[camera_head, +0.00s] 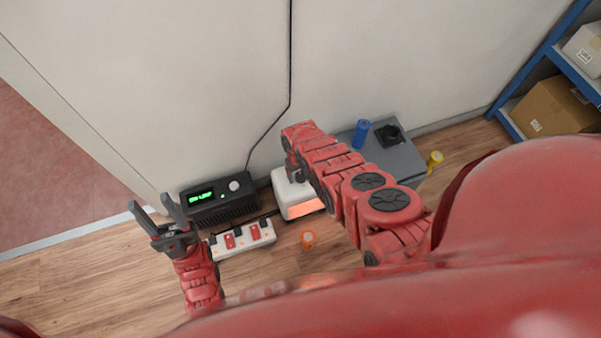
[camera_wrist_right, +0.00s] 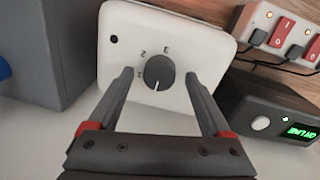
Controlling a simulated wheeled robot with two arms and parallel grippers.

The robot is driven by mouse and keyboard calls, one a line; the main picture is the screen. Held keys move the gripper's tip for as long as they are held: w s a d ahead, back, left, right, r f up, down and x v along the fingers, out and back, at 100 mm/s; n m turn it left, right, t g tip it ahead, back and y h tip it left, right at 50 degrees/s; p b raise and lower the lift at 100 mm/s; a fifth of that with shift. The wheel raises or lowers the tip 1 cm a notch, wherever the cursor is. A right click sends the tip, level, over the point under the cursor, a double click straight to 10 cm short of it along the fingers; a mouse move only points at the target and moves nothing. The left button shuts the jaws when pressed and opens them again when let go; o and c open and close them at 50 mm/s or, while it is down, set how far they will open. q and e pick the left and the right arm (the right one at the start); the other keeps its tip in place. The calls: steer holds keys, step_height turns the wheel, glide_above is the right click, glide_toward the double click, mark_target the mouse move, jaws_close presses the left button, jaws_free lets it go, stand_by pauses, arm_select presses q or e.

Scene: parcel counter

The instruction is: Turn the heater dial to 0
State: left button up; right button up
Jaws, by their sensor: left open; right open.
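The heater (camera_head: 297,188) is a white box with a glowing orange front, on the floor by the wall. In the right wrist view its white face (camera_wrist_right: 118,30) carries a dark round dial (camera_wrist_right: 159,72). The dial's white mark points to the bottom of the picture; a 2 and a 3 show above it, and other markings are unclear or hidden. My right gripper (camera_wrist_right: 160,76) is open, one finger on each side of the dial; contact cannot be told. In the head view my right arm partly covers the heater. My left gripper (camera_head: 150,204) is open and empty, left of the heater.
A black unit with a green display (camera_head: 228,207) and a power strip with red switches (camera_head: 243,237) lie left of the heater. Blue shelving (camera_head: 511,112) stands right.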

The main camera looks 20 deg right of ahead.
steer(key=r+p, duration=0.7)
steer(key=r, duration=0.1)
steer(key=shift+a, duration=0.2)
step_height(320, 180, up, 9)
steer(key=p, duration=0.1)
steer(key=shift+s+a+p, duration=0.15)
steer(key=shift+a+p, duration=0.15)
steer(key=shift+p, duration=0.1)
steer(key=shift+f, duration=0.1)
